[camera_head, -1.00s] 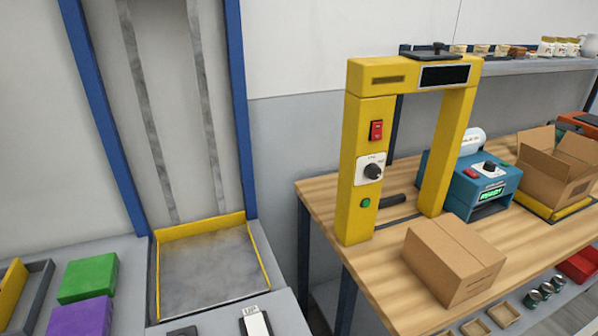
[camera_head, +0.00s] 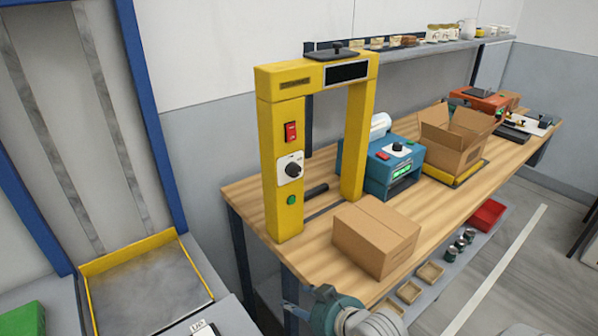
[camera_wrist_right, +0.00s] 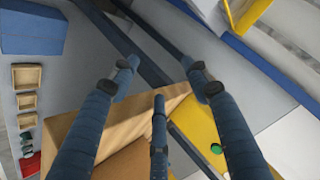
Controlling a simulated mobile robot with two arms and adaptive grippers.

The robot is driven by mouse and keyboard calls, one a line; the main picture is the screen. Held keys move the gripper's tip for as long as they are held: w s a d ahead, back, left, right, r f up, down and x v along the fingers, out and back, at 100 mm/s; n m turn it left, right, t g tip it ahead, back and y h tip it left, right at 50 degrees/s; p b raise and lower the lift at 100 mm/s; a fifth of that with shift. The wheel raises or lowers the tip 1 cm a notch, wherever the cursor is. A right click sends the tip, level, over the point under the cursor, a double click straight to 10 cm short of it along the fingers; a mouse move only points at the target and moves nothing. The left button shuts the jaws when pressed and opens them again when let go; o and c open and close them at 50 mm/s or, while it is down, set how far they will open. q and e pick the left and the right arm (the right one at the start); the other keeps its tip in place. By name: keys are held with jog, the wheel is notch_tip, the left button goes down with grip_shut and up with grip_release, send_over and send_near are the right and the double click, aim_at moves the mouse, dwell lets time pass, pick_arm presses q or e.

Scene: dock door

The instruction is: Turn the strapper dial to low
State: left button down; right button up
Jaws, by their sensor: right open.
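The strapper (camera_head: 283,165) is a yellow arch standing on the wooden bench. Its dial (camera_head: 293,169) is a black knob on a white plate on the left post, between a red switch (camera_head: 290,132) and a green button (camera_head: 291,200). The dial's markings are too small to read. My right gripper (camera_head: 292,308) is at the bottom of the head view, low in front of the bench and apart from the strapper. In the right wrist view its fingers (camera_wrist_right: 160,76) are spread and empty, with the yellow post (camera_wrist_right: 195,122) and green button below. The dial is not visible there. My left gripper is out of view.
A closed cardboard box (camera_head: 375,235) sits on the bench (camera_head: 450,190) right of the post, near the front edge. Behind are a blue machine (camera_head: 370,165) with its own black knob and an open carton (camera_head: 455,140). A lower shelf holds trays and cans.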

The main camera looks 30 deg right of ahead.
jog(key=w+d+r+m+t, duration=0.2)
jog(key=r, duration=0.4)
jog(key=w+d+r+m+t, duration=0.1)
jog(key=w+d+r+t, duration=0.15)
jog(key=r, duration=0.35)
jog(key=m+t+h, duration=0.2)
jog(key=m+t, duration=0.1)
jog(key=m, duration=0.1)
send_near(296, 172)
jog(key=w+p, duration=0.1)
jog(key=w, duration=0.1)
jog(key=w+p, duration=0.1)
jog(key=w, duration=0.2)
jog(key=w+d+p, duration=0.1)
jog(key=w, duration=0.1)
jog(key=shift+w, duration=0.25)
jog(key=shift+w+f, duration=0.15)
jog(key=shift+w, duration=0.4)
jog(key=c, duration=1.1)
